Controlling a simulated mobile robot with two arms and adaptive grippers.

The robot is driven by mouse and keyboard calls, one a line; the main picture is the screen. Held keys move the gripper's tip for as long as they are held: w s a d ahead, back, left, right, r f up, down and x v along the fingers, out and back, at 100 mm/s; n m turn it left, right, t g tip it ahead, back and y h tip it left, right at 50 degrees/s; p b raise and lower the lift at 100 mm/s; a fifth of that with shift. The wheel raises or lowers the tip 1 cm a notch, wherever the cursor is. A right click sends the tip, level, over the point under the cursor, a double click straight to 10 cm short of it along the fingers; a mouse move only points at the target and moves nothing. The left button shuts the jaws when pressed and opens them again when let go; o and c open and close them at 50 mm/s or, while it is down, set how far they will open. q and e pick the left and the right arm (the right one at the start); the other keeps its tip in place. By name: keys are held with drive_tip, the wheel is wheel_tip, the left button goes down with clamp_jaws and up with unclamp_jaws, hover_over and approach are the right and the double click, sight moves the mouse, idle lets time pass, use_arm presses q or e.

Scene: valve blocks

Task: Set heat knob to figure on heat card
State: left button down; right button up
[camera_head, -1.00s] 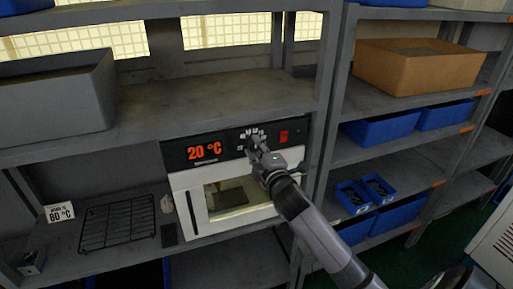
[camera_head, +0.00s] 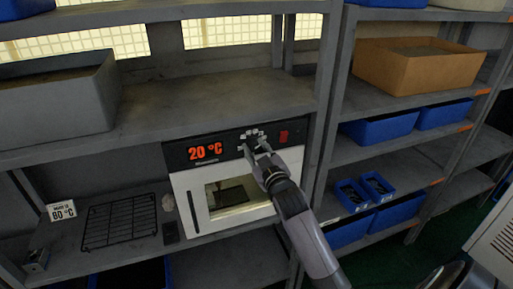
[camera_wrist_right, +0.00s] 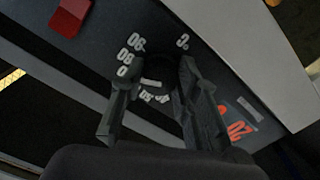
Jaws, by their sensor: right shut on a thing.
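The white oven (camera_head: 236,185) has a black front panel whose red display (camera_head: 205,152) reads 20 °C. The heat knob (camera_wrist_right: 156,82) is dark with a ring of white figures; in the head view the gripper mostly hides it. My right gripper (camera_head: 257,152) is at the panel, and in the right wrist view its two fingers (camera_wrist_right: 156,72) are shut on the knob, one on each side. The heat card (camera_head: 62,211) stands at the left of the shelf; its figure looks like 60 or 80 °C, too small to be sure. My left gripper is not in view.
A black wire rack (camera_head: 119,222) lies on the shelf left of the oven. A red switch (camera_head: 283,136) sits right of the knob. A grey bin (camera_head: 60,98) stands on the shelf above. Shelves with blue bins (camera_head: 380,128) are to the right.

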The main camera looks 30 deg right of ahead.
drive_tip(key=shift+f+m, duration=0.1)
drive_tip(key=shift+m, duration=0.9)
drive_tip(key=shift+f, duration=0.1)
drive_tip(key=o, duration=1.2)
drive_tip(key=shift+c, duration=0.2)
drive_tip(key=v, duration=1.2)
